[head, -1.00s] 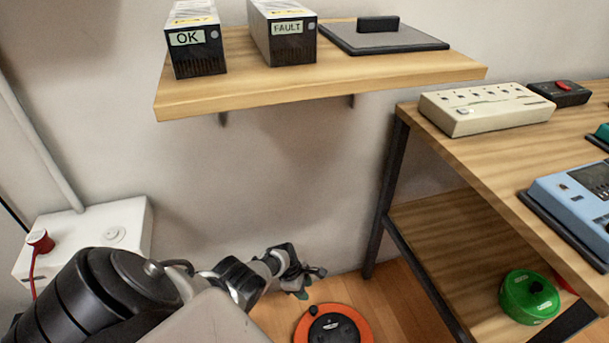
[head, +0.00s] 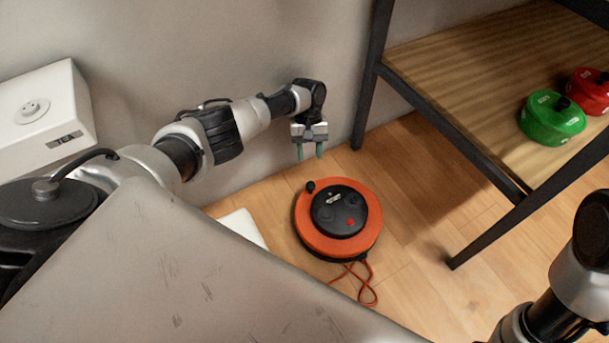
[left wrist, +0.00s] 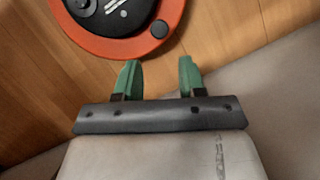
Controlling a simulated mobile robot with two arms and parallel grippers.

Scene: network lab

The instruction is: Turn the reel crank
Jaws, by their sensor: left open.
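The cable reel (head: 366,230) lies flat on the floor, an orange disc with a black hub (head: 338,212). Its crank knob (head: 310,187) is a small black peg near the rim, on the side toward my left gripper. My left gripper (head: 310,153) is open and empty, its two green fingers pointing down, apart from the knob. In the left wrist view the knob (left wrist: 160,28) shows just beyond the gap between the open fingers (left wrist: 159,66), with part of the orange rim (left wrist: 110,45). My right gripper is out of view.
An orange cord (head: 365,285) lies loose by the reel. A shelf unit (head: 450,60) stands at right, its leg near the reel, with green (head: 552,118) and red (head: 590,90) round reels on it. The wall is behind; a white socket box (head: 45,105) is at left.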

